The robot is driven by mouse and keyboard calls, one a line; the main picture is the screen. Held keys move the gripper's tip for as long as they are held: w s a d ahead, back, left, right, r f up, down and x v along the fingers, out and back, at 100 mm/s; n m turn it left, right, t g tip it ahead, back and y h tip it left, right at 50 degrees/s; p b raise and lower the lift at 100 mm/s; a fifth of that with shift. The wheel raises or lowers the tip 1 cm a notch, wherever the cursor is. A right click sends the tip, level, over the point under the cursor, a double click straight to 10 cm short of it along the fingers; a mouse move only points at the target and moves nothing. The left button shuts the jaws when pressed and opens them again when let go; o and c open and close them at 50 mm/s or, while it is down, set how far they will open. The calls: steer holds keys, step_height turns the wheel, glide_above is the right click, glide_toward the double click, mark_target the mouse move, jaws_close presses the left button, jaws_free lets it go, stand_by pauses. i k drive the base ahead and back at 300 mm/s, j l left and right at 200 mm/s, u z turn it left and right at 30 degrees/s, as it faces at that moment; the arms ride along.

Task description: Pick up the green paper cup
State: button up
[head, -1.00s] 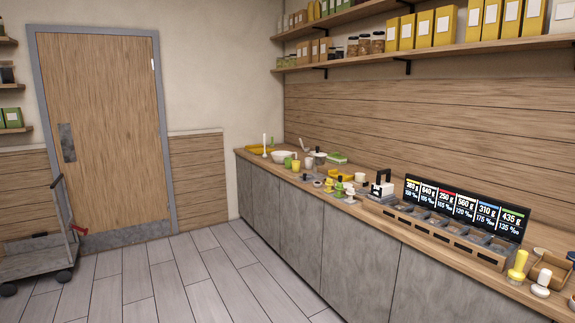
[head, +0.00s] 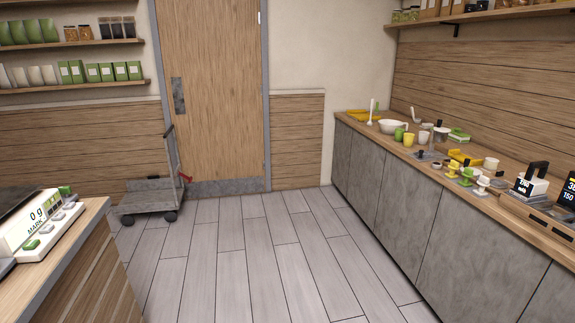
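A small green cup (head: 399,134) stands on the long wooden counter along the right wall, towards its far end. A yellow cup (head: 409,140) stands just in front and to the right of it, and a white bowl (head: 392,127) is close behind it on the left. The green cup looks upright, but it is too small to tell if it is paper. My gripper is not in view.
The counter (head: 345,119) also holds yellow trays, small white, yellow and green pieces, and a label device (head: 530,182). A wooden stand with a scale (head: 45,220) is at the near left. A cart (head: 150,198) is by the door (head: 212,90). The middle floor is clear.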

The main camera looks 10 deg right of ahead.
mark_target(399, 132)
steer(key=i+j, duration=0.1)
steer(key=i, duration=1.65)
steer(key=i+j, duration=0.15)
steer(key=i, duration=1.6)
steer(key=i+z, duration=0.2)
steer(key=i, duration=0.2)
steer(key=i+j+z, duration=0.2)
steer(key=i, duration=0.15)
steer(key=i+j+z, duration=0.2)
steer(key=i, duration=0.15)
